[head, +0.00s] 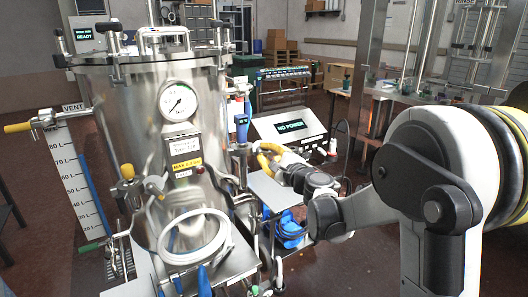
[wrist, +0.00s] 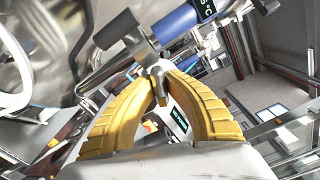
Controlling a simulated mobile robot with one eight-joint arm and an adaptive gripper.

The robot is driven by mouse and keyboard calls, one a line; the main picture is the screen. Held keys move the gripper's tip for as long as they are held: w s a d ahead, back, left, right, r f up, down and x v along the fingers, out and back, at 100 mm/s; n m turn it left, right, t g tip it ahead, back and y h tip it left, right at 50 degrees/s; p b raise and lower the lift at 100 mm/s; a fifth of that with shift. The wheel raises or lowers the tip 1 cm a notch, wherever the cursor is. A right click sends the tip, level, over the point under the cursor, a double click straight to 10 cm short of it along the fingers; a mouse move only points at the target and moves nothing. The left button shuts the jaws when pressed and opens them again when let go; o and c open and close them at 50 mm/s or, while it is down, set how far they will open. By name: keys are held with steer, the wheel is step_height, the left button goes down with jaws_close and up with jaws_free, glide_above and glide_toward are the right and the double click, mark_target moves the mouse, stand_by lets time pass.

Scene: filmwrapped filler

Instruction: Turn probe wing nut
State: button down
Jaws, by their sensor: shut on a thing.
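The probe (head: 241,128) is a blue upright body with a small display, mounted at the right side of the steel tank (head: 130,120). In the wrist view the probe (wrist: 178,24) lies slanted at the top, its blue part joined to a grey metal fitting (wrist: 118,38). My gripper (wrist: 158,80) has two curved yellow fingers, with tips closed on a small grey metal piece beside the probe, which looks like the wing nut (wrist: 157,70). The fingertips hide part of it. In the head view my gripper (head: 266,156) is just below and right of the probe; the nut cannot be made out there.
A control box (head: 290,130) reading "NO POWER" stands right behind my gripper. A blue bundle (head: 290,232) lies below my wrist.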

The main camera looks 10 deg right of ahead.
steer(key=m, duration=0.3)
steer(key=shift+m, duration=2.2)
steer(key=c, duration=1.4)
jaws_free()
steer(key=v, duration=1.2)
